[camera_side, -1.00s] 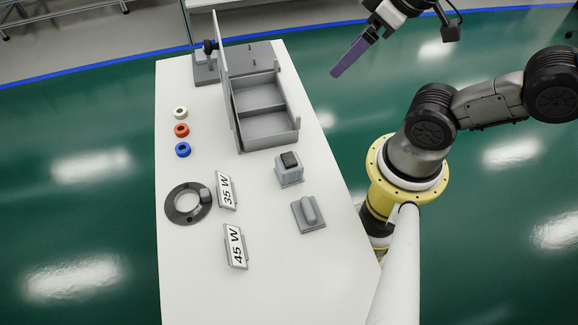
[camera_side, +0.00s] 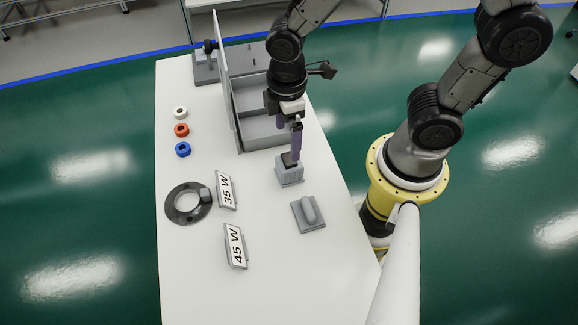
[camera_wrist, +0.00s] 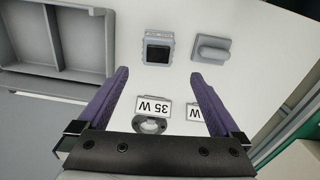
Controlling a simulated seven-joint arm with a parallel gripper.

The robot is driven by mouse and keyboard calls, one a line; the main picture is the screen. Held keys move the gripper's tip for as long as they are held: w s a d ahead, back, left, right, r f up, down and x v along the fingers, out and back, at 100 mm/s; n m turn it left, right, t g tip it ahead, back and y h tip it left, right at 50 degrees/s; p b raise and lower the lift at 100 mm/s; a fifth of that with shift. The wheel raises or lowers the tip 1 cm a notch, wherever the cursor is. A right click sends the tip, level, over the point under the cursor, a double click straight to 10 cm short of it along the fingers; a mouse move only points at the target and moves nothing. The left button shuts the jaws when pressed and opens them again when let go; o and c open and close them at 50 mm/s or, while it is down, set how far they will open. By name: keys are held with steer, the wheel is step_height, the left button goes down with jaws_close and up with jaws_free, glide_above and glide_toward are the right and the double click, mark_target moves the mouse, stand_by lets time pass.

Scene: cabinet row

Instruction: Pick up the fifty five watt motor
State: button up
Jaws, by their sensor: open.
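No label reading 55 W shows in either view, so I cannot tell which thing is the fifty five watt motor. A small grey block with a black top (camera_side: 289,175) stands on the white table; it also shows in the wrist view (camera_wrist: 158,50). Beside it lies a grey plate with a rounded ridge (camera_side: 307,214), seen in the wrist view too (camera_wrist: 210,48). My gripper (camera_side: 291,150), with purple fingers, points down over the grey block. Its fingers are spread and empty in the wrist view (camera_wrist: 160,74). The fingers partly hide the block's top in the side view.
An open grey compartment box (camera_side: 263,135) with a tall upright panel stands behind. A 35 W sign (camera_side: 227,191), a 45 W sign (camera_side: 235,246) and a dark ring (camera_side: 186,203) are at left. White, red and blue small rings (camera_side: 182,130) lie beyond. The table's front is clear.

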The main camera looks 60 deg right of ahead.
mark_target(288, 160)
step_height(288, 160, down, 8)
steer(key=shift+r, duration=0.25)
steer(key=shift+d+f, duration=0.15)
steer(key=shift+f, duration=1.2)
steer(key=shift+d+f, duration=0.15)
steer(key=shift+f, duration=1.15)
steer(key=shift+c, duration=0.2)
jaws_close()
